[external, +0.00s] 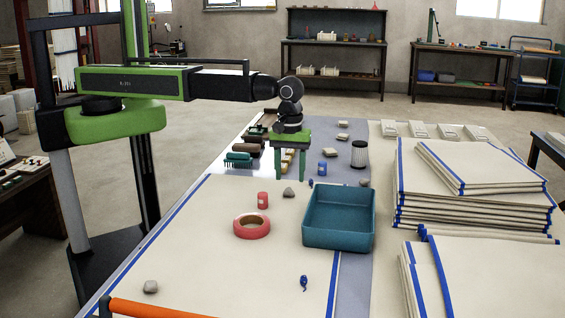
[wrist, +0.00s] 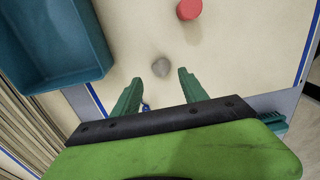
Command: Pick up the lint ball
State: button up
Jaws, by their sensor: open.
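A small grey lump (external: 289,192), which looks like a lint ball, lies on the cream cloth (external: 200,235) near its far edge. In the wrist view it is a rounded grey lump (wrist: 161,68) just beyond my fingertips, roughly centred between them. A similar grey lump (external: 151,286) lies at the cloth's near left. My gripper (external: 290,177) points down with its green fingers apart and nothing between them. It hangs above the far edge of the cloth; its exact height is hard to tell. Both fingers show in the wrist view (wrist: 159,77).
A teal bin (external: 338,243) stands right of the lump. A red tape roll (external: 252,226) and red spool (external: 263,200) are left of it. Blue thread bits (external: 304,283) lie on the cloth. Folded cloth stacks (external: 480,217) fill the right; the cloth's left half is mostly clear.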

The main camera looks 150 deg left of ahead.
aim_at(289, 193)
notch_tip(289, 193, down, 5)
jog(key=b, duration=0.4)
jog(key=shift+s+d+f, duration=0.1)
jog(key=shift+r, duration=0.2)
grip_shut()
